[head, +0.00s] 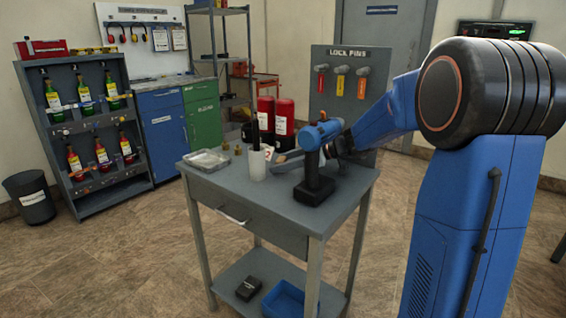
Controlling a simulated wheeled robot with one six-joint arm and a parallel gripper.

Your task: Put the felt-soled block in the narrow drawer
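I cannot pick out the felt-soled block for certain. A small dark block (249,288) with a pale mark lies on the lower shelf of the grey worktable; its underside is hidden. Whether this is the narrow drawer I cannot tell. My gripper (339,149) is just above the right back of the tabletop, partly hidden behind the drill; its fingers are not clear.
The tabletop (222,182) also holds a clear tray (207,159), small brass parts and a white cup (257,165) with dark tools. A blue bin (290,300) is on the lower shelf. Blue (163,132) and green (203,115) cabinets stand behind. Floor at the left front is free.

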